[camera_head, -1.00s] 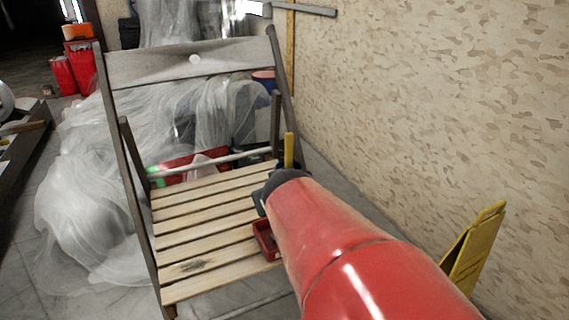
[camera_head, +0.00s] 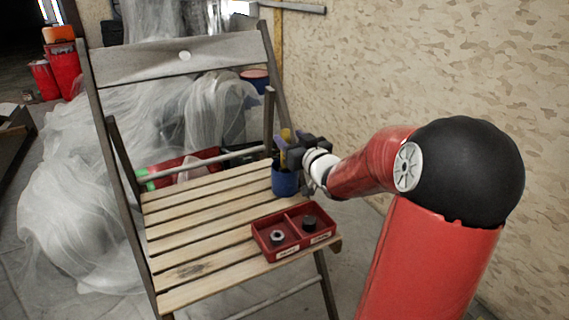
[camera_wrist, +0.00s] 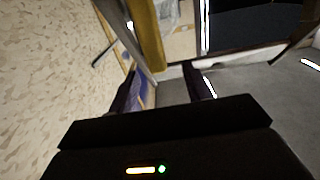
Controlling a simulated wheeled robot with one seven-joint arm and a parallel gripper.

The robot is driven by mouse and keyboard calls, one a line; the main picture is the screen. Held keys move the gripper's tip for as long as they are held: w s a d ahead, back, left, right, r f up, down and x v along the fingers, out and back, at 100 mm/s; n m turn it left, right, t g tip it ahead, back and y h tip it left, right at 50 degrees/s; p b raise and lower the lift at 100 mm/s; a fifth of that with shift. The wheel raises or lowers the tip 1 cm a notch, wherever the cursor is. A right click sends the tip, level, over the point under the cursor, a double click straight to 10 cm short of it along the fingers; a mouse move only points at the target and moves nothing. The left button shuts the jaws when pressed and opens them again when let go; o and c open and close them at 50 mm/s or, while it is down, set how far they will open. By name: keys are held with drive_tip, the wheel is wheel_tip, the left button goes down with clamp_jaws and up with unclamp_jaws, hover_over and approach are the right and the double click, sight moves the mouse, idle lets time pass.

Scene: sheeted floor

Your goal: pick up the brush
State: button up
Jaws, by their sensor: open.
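A yellow upright piece (camera_head: 286,134), which looks like the brush handle, rises above a blue cup (camera_head: 285,182) at the right rear of the chair seat. The brush's lower part is hidden. My gripper (camera_head: 287,147) is open at the yellow piece, just above the cup. In the wrist view the yellow piece (camera_wrist: 147,45) runs down towards the space between my two dark fingers (camera_wrist: 160,88). I cannot tell whether a finger touches it.
The wooden folding chair (camera_head: 190,235) has a slatted seat. A red two-part tray (camera_head: 262,250) with small dark round parts lies at its front right. Clear plastic sheeting (camera_head: 75,220) covers the floor behind and left. A patterned wall (camera_head: 430,70) stands at the right.

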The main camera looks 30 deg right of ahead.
sight(286, 134)
drive_tip(key=w, duration=0.4)
drive_tip(key=shift+w+d+f, duration=0.1)
drive_tip(key=shift+w, duration=0.1)
drive_tip(key=shift+c, duration=0.3)
clamp_jaws()
